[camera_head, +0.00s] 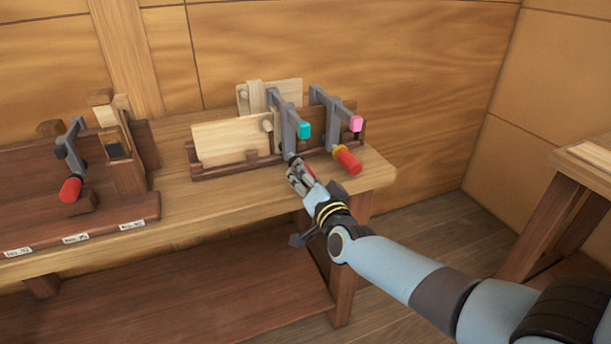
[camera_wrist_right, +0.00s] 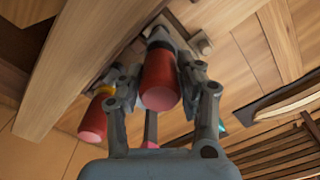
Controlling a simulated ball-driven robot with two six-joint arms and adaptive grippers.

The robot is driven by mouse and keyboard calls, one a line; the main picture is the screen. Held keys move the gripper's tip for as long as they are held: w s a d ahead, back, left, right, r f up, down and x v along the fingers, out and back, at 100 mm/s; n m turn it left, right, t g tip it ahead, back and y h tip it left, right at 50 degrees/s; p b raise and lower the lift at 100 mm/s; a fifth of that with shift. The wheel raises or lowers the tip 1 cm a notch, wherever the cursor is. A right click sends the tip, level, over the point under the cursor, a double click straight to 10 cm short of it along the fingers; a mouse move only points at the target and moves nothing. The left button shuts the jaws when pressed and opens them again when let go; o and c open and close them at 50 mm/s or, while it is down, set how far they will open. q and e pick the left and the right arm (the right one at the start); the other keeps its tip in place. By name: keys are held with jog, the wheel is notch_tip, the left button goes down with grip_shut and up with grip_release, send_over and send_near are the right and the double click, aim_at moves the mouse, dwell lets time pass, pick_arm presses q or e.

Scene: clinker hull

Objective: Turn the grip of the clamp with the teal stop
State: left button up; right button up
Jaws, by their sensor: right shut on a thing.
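The grey clamp (camera_head: 286,120) with the teal stop (camera_head: 304,131) sits on a wooden rack on the bench. A sliver of teal (camera_wrist_right: 222,130) shows behind the right finger. My left gripper is in neither view.
Close to the right is a second clamp with a pink stop (camera_head: 356,123), a yellow collar and a red grip (camera_head: 348,161). Another clamp (camera_head: 72,150) with a red grip stands on a dark rack at the left. Bare bench top (camera_head: 200,208) lies in front of the rack.

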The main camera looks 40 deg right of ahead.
jog(key=o, duration=1.2)
jog(key=shift+w, duration=0.1)
jog(key=shift+c, duration=0.2)
jog(key=v, duration=1.2)
